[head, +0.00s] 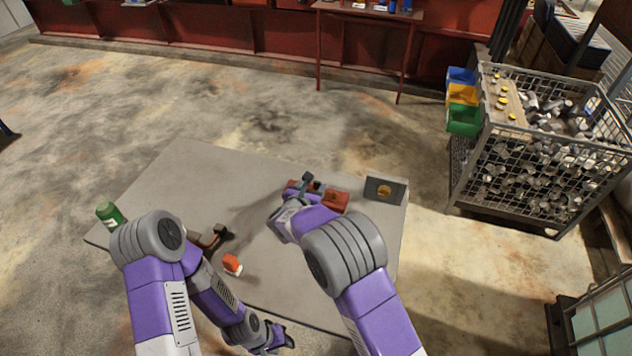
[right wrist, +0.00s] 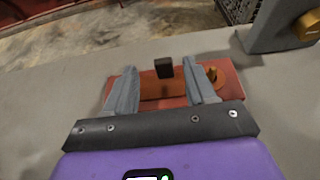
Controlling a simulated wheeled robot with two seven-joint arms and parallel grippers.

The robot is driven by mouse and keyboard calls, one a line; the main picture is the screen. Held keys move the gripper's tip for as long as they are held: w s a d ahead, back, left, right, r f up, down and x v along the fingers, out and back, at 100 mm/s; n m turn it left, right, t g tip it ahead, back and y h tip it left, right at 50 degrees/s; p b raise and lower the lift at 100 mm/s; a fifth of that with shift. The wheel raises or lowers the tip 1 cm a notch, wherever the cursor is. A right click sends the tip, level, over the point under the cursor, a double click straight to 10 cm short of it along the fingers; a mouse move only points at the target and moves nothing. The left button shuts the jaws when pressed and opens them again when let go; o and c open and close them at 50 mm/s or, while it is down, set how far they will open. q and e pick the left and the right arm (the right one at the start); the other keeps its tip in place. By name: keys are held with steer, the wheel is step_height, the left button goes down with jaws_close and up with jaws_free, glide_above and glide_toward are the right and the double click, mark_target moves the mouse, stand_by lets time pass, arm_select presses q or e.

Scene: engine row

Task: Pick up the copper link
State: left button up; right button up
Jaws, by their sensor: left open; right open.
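The copper link (right wrist: 160,91) looks like a flat orange-brown bar lying on a red block (right wrist: 118,97), seen in the right wrist view. A small dark block (right wrist: 164,67) stands at its far side and a copper-coloured peg (right wrist: 211,75) at its right. My right gripper (right wrist: 163,82) is open above the block, one finger on each side of the bar's middle; contact cannot be told. In the head view the red block (head: 335,201) is partly hidden by my right gripper (head: 304,184). My left gripper (head: 284,340) is open and empty, low in the head view, away from the block.
A grey block with a yellow round part (head: 372,188) stands right of the red block. A green can (head: 109,214), a brown piece with a dark end (head: 214,238) and an orange-white item (head: 232,264) are on the grey tabletop (head: 190,165). A wire cage (head: 530,205) stands right.

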mark_target(317, 183)
steer(key=shift+w+d+f, duration=0.35)
steer(key=shift+w+d, duration=0.05)
steer(key=shift+w, duration=0.2)
steer(key=shift+x, duration=2.2)
jaws_close()
